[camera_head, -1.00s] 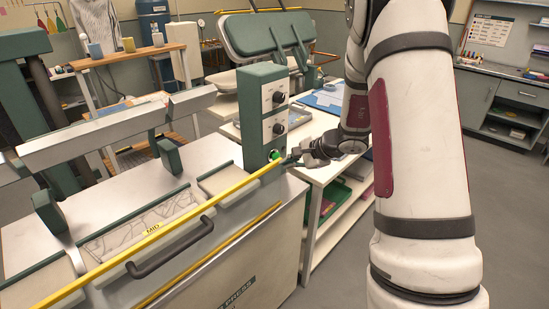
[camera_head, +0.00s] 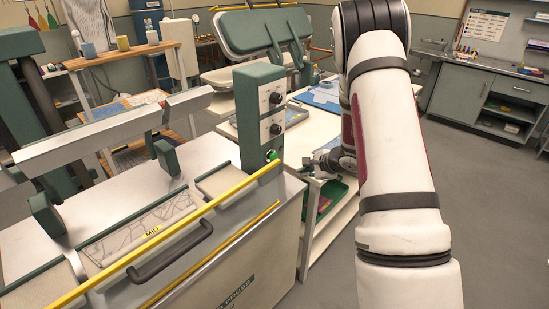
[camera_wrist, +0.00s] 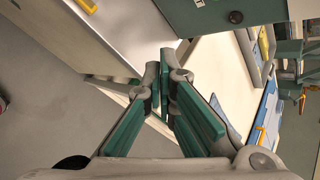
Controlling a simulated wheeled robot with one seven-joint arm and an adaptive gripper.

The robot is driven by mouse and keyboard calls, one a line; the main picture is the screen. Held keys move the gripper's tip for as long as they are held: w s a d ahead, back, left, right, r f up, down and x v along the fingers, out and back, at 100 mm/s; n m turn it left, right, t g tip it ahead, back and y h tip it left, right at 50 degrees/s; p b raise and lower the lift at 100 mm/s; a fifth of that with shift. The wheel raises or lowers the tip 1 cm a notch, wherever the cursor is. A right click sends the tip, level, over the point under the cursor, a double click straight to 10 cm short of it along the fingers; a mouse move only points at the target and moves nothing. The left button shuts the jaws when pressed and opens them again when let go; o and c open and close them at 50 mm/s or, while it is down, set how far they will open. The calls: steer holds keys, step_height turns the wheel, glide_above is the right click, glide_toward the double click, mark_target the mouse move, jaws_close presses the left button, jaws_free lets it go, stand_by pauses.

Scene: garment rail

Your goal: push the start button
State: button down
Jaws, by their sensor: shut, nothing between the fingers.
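The start button is a green knob (camera_head: 271,155) low on the front of the green control box (camera_head: 259,115), which has two black dials above it. The box stands at the right end of the press (camera_head: 215,255). My gripper (camera_head: 306,166) is right of the button and apart from it, beside the press's right end. In the wrist view my gripper's green-padded fingers (camera_wrist: 166,62) are together with nothing between them. The control box (camera_wrist: 222,15) shows at the top of that view; the green button cannot be made out there.
A yellow bar (camera_head: 210,205) runs along the press front just below the button, with a black handle (camera_head: 170,255) under it. A white table (camera_head: 312,125) with a blue sheet and a shelf with a green tray (camera_head: 328,200) stands behind my gripper. Grey floor is free at right.

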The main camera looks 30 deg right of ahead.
mark_target(273, 156)
steer(key=w+a+b, duration=0.3)
steer(key=w, duration=0.5)
steer(key=shift+w, duration=0.2)
steer(key=shift+w+a, duration=0.1)
steer(key=shift+w, duration=0.05)
stand_by(1.5)
steer(key=shift+w+a+b, duration=0.1)
steer(key=shift+w+b, duration=0.15)
steer(key=shift+b, duration=0.25)
